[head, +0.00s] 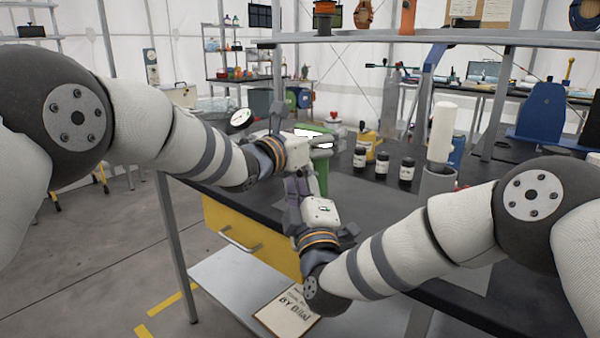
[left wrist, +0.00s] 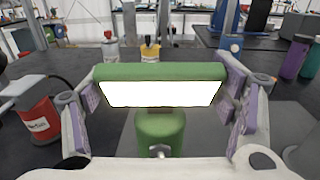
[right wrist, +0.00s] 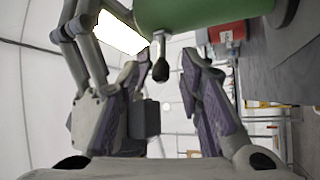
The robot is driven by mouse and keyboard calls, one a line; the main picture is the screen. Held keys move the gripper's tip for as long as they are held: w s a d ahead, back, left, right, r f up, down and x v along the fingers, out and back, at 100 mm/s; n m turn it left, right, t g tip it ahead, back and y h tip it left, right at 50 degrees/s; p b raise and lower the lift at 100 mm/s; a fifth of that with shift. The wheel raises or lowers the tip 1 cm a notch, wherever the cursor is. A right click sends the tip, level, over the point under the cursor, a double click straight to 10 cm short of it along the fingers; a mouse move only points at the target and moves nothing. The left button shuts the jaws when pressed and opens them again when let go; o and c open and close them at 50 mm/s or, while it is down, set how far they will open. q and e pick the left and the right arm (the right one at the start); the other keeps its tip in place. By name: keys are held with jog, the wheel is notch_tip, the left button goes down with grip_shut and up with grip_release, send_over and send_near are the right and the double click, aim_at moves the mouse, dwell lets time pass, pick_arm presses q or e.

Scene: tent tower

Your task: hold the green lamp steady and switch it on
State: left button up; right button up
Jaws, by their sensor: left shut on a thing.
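The green lamp (head: 322,178) stands upright on the dark bench, with a green head over a round green body. Its panel (left wrist: 160,93) is bright white and looks lit; the panel also shows in the right wrist view (right wrist: 120,33). My left gripper (head: 312,142) is shut on the lamp's head, its purple-padded fingers at both ends of it. A small black switch lever (right wrist: 160,68) sticks out of the body. My right gripper (right wrist: 172,78) is open, with its fingertips on either side of the lever and gaps visible. The lamp's base is partly hidden by my arms in the head view.
Several dark jars (head: 382,163) stand on the bench right of the lamp, near a yellow container (head: 367,142) and a white cylinder (head: 441,130). A red can (left wrist: 38,120) stands close to the lamp. A yellow drawer (head: 250,240) is under the bench's front edge.

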jog(key=shift+x, duration=0.95)
